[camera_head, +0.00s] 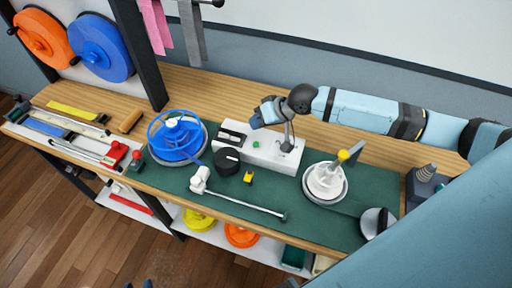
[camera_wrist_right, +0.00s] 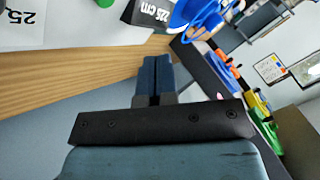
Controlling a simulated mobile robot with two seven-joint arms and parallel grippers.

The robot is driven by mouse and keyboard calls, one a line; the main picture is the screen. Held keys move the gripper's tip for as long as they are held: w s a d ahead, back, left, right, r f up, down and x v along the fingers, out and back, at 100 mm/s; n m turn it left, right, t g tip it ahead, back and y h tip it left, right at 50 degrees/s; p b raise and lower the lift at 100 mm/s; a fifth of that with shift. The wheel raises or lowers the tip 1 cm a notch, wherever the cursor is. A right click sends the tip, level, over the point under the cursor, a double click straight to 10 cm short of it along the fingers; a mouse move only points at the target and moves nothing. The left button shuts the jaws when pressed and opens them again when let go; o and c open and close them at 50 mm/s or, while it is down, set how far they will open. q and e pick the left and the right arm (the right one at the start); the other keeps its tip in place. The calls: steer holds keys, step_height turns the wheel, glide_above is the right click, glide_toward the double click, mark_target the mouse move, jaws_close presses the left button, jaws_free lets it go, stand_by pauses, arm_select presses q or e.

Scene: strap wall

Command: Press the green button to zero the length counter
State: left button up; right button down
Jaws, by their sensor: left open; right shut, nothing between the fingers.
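The green button (camera_head: 256,144) sits on top of the white counter box (camera_head: 270,154) at the middle of the bench. In the right wrist view the button (camera_wrist_right: 104,3) is cut by the top edge. A dark display reading "225 cm" (camera_wrist_right: 152,12) shows beside it. My right gripper (camera_head: 258,122) is shut and empty, above the box's back edge, a little behind the button and apart from it. Its closed fingers (camera_wrist_right: 154,72) also show in the wrist view. My left gripper (camera_head: 138,285) is open; only its fingertips show at the bottom edge.
A blue reel (camera_head: 178,137) stands left of the box, a white reel (camera_head: 325,181) to its right. A grey lever (camera_head: 288,137) rises from the box.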

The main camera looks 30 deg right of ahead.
mark_target(257, 142)
step_height(257, 142, down, 4)
steer(key=shift+r+b, duration=0.2)
steer(key=shift+b, duration=1)
steer(key=shift+f, duration=0.85)
arm_select(q)
step_height(257, 142, down, 3)
steer(key=shift+w+f, duration=0.15)
arm_select(e)
steer(key=shift+f, duration=0.1)
arm_select(q)
steer(key=shift+f, duration=0.1)
steer(key=shift+r, duration=0.2)
arm_select(e)
steer(key=shift+f, duration=0.2)
steer(key=shift+f, duration=0.2)
